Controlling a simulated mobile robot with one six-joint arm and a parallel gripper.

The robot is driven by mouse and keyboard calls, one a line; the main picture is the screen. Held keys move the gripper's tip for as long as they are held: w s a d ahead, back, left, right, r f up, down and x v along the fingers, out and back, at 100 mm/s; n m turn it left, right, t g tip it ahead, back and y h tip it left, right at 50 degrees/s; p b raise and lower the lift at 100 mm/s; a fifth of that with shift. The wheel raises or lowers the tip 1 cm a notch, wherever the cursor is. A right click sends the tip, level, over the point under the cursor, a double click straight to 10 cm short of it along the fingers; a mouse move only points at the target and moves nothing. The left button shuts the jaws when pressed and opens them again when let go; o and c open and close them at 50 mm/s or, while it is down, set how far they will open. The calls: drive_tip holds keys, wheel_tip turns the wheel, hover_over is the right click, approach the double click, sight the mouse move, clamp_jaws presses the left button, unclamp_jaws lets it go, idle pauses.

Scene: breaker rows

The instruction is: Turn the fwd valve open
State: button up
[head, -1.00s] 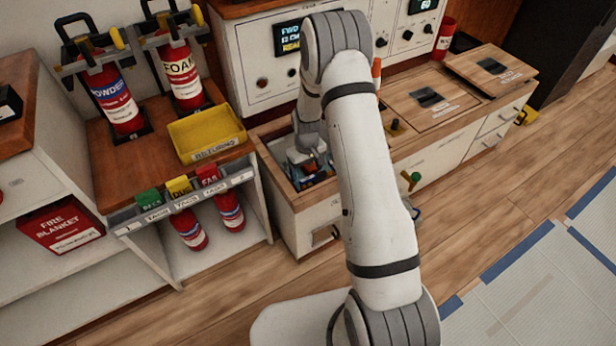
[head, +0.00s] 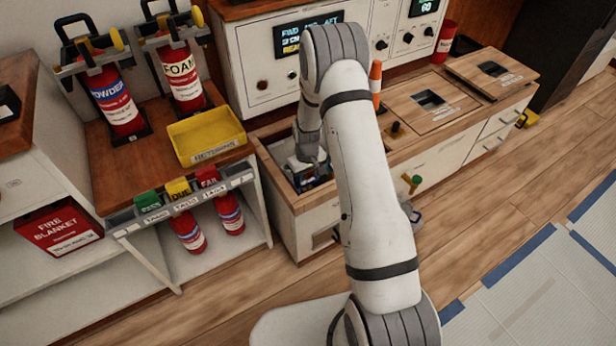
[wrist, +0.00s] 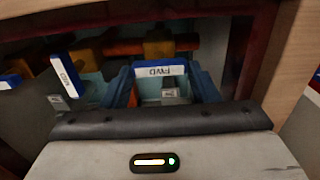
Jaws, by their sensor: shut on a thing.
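The fwd valve's blue-and-white tag, reading FWD (wrist: 160,71), stands in the middle of the wrist view, inside an open-topped bay. My gripper (wrist: 166,88) reaches into that bay, with its blue fingers on both sides of the tag. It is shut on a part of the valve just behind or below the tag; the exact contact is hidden. In the head view my gripper (head: 308,172) is down in the left opening of the low wooden counter (head: 300,205). My arm and the opening's wall hide the valve there. How far the valve is turned cannot be told.
Another tagged valve (wrist: 63,75) is close on the left in the wrist view, with orange and yellow pipework (wrist: 150,46) behind. Bay walls are close around my gripper.

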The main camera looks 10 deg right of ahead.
drive_tip(key=shift+d, duration=0.1)
drive_tip(key=shift+c, duration=0.7)
drive_tip(key=shift+m, duration=0.3)
drive_tip(key=m, duration=0.3)
drive_tip(key=shift+m+p, duration=0.3)
drive_tip(key=m, duration=0.4)
drive_tip(key=shift+d+m, duration=0.15)
drive_tip(key=shift+m, duration=0.15)
drive_tip(key=m, duration=0.4)
drive_tip(key=shift+p, duration=0.35)
drive_tip(key=m, duration=0.5)
drive_tip(key=shift+s, duration=0.1)
